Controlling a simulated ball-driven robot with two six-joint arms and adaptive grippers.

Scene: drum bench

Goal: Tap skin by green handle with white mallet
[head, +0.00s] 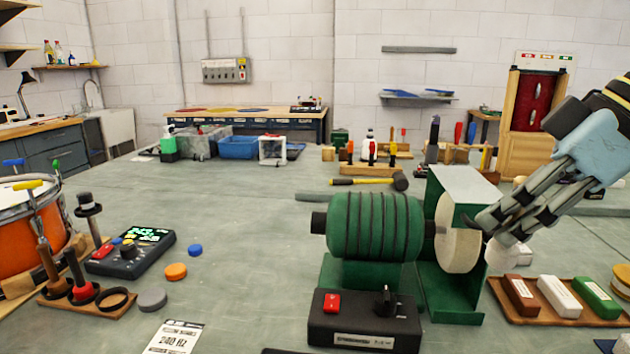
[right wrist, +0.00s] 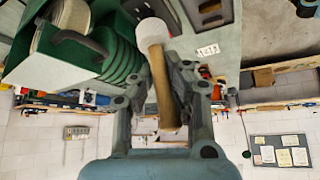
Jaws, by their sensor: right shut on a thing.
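The white mallet shows in the right wrist view with a white head (right wrist: 153,32) and a wooden handle (right wrist: 161,85). My right gripper (head: 497,222) is shut on this handle, at the right beside the green grinder. In the head view the mallet's white head (head: 500,256) hangs below the fingers, and its handle is mostly hidden. The drum (head: 28,248) stands at the left edge, partly cut off, with an orange shell and pale skin (head: 10,196). The green handle (head: 56,165) is on its far right rim. Yellow and blue handles also show. The gripper is far from the drum. My left gripper is not in view.
The green grinder (head: 375,225) stands between the right gripper and the drum. A control box (head: 131,252) and a stand with upright tools (head: 85,296) are right of the drum. A tray of blocks (head: 510,312) lies at the right. The bench middle (head: 255,215) is clear.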

